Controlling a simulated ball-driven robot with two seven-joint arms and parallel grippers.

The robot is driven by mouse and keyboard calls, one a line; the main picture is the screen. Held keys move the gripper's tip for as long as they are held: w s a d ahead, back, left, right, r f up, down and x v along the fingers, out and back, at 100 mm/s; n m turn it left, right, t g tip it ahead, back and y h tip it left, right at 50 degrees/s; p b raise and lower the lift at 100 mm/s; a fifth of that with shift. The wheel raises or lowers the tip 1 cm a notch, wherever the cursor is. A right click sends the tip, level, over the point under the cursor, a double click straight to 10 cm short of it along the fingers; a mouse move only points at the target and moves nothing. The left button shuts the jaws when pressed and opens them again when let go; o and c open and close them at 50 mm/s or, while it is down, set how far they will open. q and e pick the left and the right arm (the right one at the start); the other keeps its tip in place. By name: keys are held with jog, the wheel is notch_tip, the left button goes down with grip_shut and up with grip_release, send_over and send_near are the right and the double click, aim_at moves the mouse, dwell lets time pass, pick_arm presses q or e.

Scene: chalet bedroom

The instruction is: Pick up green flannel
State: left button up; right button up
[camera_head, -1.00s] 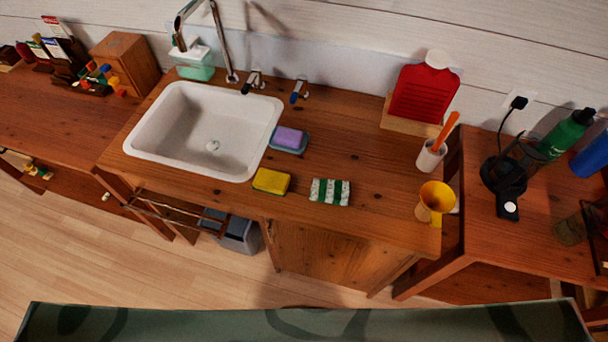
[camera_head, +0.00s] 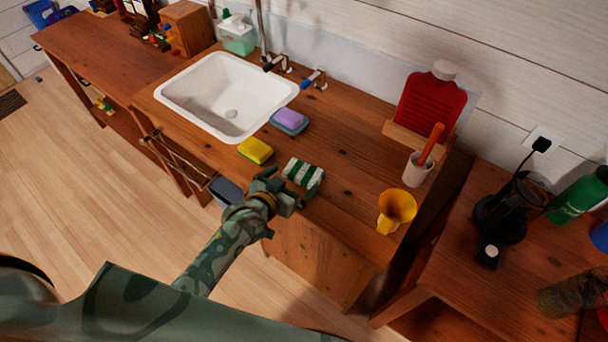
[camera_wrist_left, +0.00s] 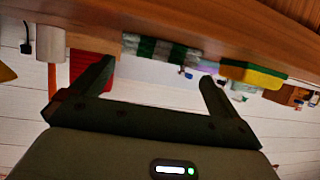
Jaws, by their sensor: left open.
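The green flannel (camera_head: 304,172) is a small folded cloth with green and white stripes. It lies near the front edge of the wooden washstand top, right of the yellow sponge. My left gripper (camera_head: 284,190) is at the counter's front edge, just in front of the flannel, open and with nothing seen between its fingers. In the left wrist view, which is upside down, the flannel (camera_wrist_left: 160,50) is beyond the two spread fingers (camera_wrist_left: 156,76). I cannot tell whether a fingertip touches it. My right gripper is not in view.
A yellow and green sponge (camera_head: 255,150) and a purple soap on a blue dish (camera_head: 289,121) lie to the left, beside the white basin (camera_head: 225,92). A yellow funnel-like cup (camera_head: 396,208) and a white holder (camera_head: 416,170) stand to the right. The counter behind the flannel is clear.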

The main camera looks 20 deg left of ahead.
aim_at(303, 171)
pick_arm(q)
jog(key=shift+x, duration=0.8)
jog(key=b+x, duration=0.2)
jog(key=x, duration=0.3)
jog(key=shift+d, duration=0.15)
jog(key=shift+r, duration=0.15)
jog(key=c, duration=0.6)
